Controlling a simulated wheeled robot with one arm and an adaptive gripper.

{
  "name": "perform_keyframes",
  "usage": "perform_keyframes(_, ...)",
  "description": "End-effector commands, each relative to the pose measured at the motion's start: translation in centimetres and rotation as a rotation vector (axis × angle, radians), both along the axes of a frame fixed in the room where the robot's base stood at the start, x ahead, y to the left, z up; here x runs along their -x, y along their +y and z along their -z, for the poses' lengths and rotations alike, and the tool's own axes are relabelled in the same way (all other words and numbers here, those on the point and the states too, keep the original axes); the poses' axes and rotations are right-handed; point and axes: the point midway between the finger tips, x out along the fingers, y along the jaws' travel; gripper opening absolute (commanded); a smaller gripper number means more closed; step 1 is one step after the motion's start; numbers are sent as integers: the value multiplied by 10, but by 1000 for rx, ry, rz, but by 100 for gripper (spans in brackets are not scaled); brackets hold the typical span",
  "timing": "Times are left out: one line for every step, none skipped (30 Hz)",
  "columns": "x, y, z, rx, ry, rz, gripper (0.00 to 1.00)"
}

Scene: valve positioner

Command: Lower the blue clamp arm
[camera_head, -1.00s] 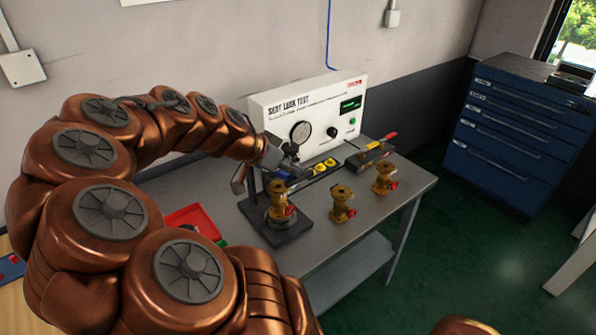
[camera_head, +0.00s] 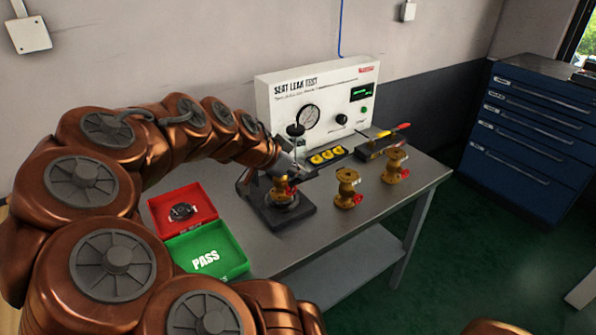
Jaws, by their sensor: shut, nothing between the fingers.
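The clamp fixture with its dark base plate (camera_head: 290,218) stands at the near left of the grey bench. A brass valve (camera_head: 283,190) with a red handle sits upright in it. My gripper (camera_head: 298,164) is shut and empty, just above the valve at the top of the fixture. The blue clamp arm is mostly hidden around my gripper. I cannot make out its angle, or whether my fingers touch it.
The white seat leak tester (camera_head: 310,92) stands behind the fixture. Two more brass valves (camera_head: 348,188) (camera_head: 394,166) stand to the right. A red tray (camera_head: 165,210) holding a dark round part and a green PASS tray (camera_head: 228,258) lie at left. A blue drawer cabinet (camera_head: 520,125) stands farther right.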

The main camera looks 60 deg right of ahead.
Motion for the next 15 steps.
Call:
perform_keyframes(2,2,6,-11,0,6,0)
perform_keyframes(2,2,6,-11,0,8,0)
perform_keyframes(2,2,7,-13,0,8,0)
perform_keyframes(2,2,7,-14,0,9,0)
perform_keyframes(2,2,7,-14,0,9,0)
perform_keyframes(3,2,7,-15,0,9,0)
perform_keyframes(3,2,8,-16,0,10,0)
perform_keyframes(3,3,8,-17,1,11,0)
perform_keyframes(3,3,9,-18,0,12,0)
perform_keyframes(3,3,9,-19,0,13,0)
perform_keyframes(3,3,9,-19,0,13,0)
perform_keyframes(3,3,9,-20,1,13,0)
perform_keyframes(3,3,8,-20,1,13,0)
perform_keyframes(4,3,7,-20,1,13,0)
perform_keyframes(4,4,4,-20,0,13,0)
